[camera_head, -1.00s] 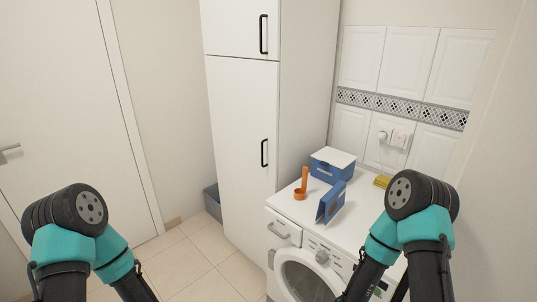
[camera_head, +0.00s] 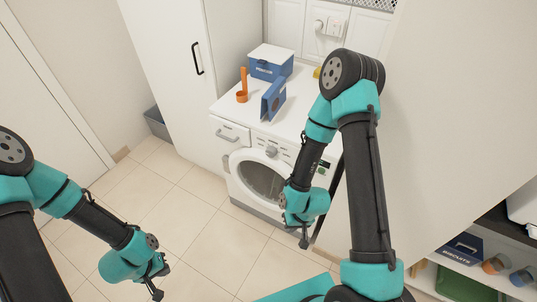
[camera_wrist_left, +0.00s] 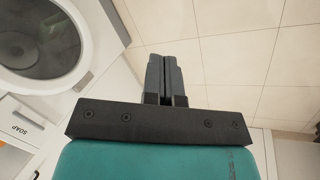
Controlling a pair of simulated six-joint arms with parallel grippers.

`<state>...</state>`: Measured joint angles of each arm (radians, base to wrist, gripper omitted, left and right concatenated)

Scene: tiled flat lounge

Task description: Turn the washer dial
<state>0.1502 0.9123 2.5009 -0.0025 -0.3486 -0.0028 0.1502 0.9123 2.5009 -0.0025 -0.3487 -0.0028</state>
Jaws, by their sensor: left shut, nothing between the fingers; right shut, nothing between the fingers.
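My right gripper (camera_head: 304,241) hangs in front of the washer's right side, below and right of the dial, pointing down, shut and empty. My left gripper (camera_head: 157,293) is low over the floor, left of and well apart from the washer. Its shut, empty fingers show in the left wrist view (camera_wrist_left: 165,78), where the washer door (camera_wrist_left: 38,40) is at upper left.
On the washer top are a blue box with a white lid (camera_head: 270,66), an orange scoop (camera_head: 241,96), an upright blue item (camera_head: 272,98) and something yellow (camera_head: 317,72). A shelf with a biscuits box (camera_head: 458,247) stands at right. The tiled floor (camera_head: 190,215) is clear.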

